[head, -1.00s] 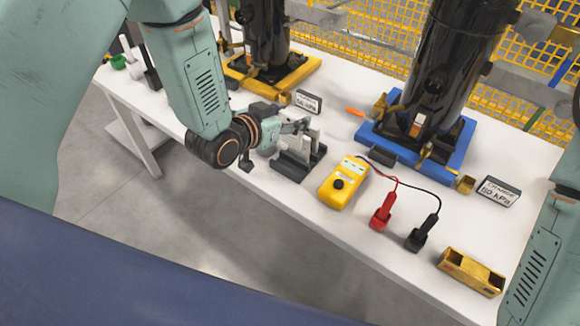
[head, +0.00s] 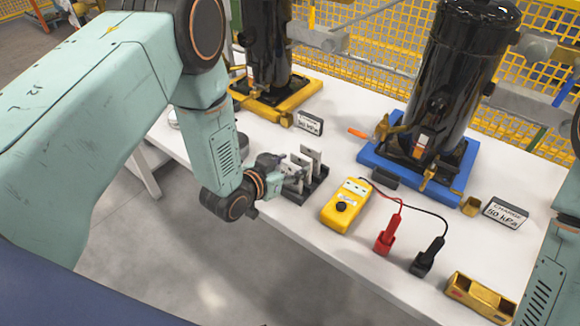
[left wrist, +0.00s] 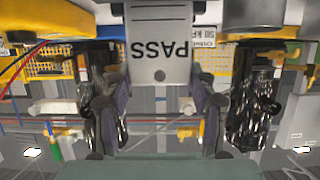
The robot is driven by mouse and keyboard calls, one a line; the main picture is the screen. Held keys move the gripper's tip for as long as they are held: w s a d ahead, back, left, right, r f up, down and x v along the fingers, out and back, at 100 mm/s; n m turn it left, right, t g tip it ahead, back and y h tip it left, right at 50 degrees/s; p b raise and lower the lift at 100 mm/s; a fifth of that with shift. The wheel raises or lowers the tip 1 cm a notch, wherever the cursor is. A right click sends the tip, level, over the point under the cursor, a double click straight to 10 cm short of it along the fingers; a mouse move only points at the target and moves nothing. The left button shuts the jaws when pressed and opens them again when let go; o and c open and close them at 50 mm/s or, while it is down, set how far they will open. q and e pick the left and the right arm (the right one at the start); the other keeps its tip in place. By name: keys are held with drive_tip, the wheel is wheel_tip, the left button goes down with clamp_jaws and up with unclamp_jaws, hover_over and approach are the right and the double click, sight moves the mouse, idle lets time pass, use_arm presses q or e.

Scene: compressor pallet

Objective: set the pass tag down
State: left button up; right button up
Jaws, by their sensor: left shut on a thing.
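The pass tag (left wrist: 160,45) is a pale card with a hole, and its word PASS appears upside down in the left wrist view. My left gripper (left wrist: 160,92) is shut on the tag's hole end. In the head view, my left gripper (head: 283,170) is at the dark tag rack (head: 312,190), near the table's front edge. Pale cards (head: 312,155) stand upright at the rack. The gripper hides part of them, so I cannot tell whether the held tag touches the rack. My right gripper is out of view.
A yellow meter (head: 342,212) stands just right of the rack, with red (head: 386,236) and black (head: 428,257) probes beyond it. Black compressors stand on a yellow base (head: 300,97) and a blue base (head: 375,157) behind. A yellow holder (head: 478,297) is at front right.

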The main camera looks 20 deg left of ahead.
use_arm(q)
drive_tip(key=shift+s+f, duration=0.15)
drive_tip(key=o, duration=1)
drive_tip(key=shift+c, duration=0.2)
drive_tip(key=shift+r, duration=0.3)
drive_tip(key=p+v, duration=0.1)
drive_tip(key=v, duration=1.1)
